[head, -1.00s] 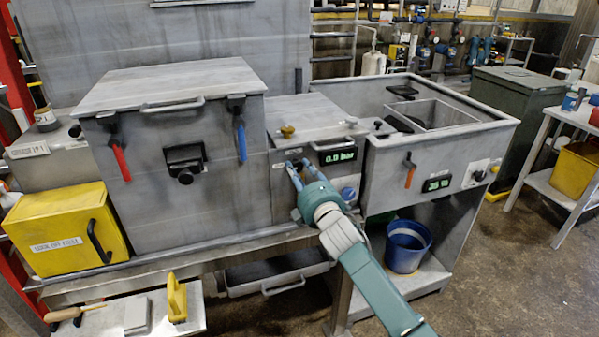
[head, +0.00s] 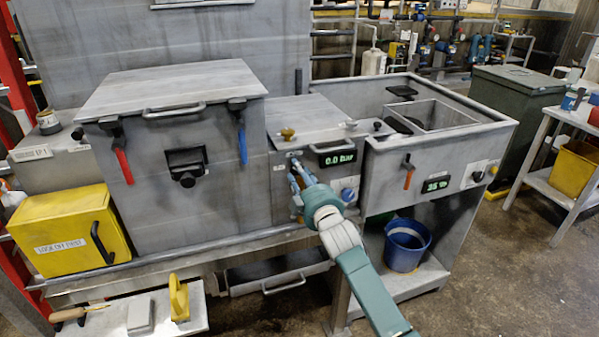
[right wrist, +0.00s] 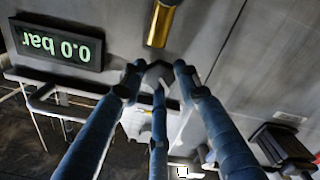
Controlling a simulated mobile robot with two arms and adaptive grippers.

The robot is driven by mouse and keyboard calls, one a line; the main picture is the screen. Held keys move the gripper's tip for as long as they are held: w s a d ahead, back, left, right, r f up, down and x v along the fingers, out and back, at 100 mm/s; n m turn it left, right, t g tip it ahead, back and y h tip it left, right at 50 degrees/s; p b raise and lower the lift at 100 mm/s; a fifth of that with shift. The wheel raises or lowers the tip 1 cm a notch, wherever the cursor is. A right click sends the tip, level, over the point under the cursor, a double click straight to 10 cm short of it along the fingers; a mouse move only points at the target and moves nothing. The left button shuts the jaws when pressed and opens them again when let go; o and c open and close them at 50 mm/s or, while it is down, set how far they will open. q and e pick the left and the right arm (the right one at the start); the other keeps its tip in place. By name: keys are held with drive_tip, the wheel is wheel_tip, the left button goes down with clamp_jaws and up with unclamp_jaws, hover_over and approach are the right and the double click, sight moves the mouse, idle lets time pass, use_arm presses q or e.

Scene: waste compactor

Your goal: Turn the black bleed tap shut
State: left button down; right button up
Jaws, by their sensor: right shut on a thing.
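My right gripper (head: 295,172) reaches to the front of the small grey unit (head: 300,112), just left of its green "0.0 bar" display (head: 337,158). In the right wrist view its blue fingers (right wrist: 160,76) are closed around a small dark piece, which looks like the black bleed tap (right wrist: 158,72). The fingers hide most of the tap, so its angle cannot be read. The display also shows upside down in the right wrist view (right wrist: 57,45). My left gripper is not in view.
A brass cylinder (right wrist: 160,24) is close to the fingertips. A blue round knob (head: 347,194) sits below the display. The large grey box (head: 165,150) with red (head: 123,165) and blue (head: 242,147) handles stands to the left. A blue bucket (head: 405,248) is below right.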

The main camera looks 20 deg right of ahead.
drive_tip(key=shift+m+p, duration=1)
drive_tip(key=shift+m, duration=3.3)
drive_tip(key=o, duration=1.1)
drive_tip(key=s, duration=1.2)
drive_tip(key=shift+d, duration=0.2)
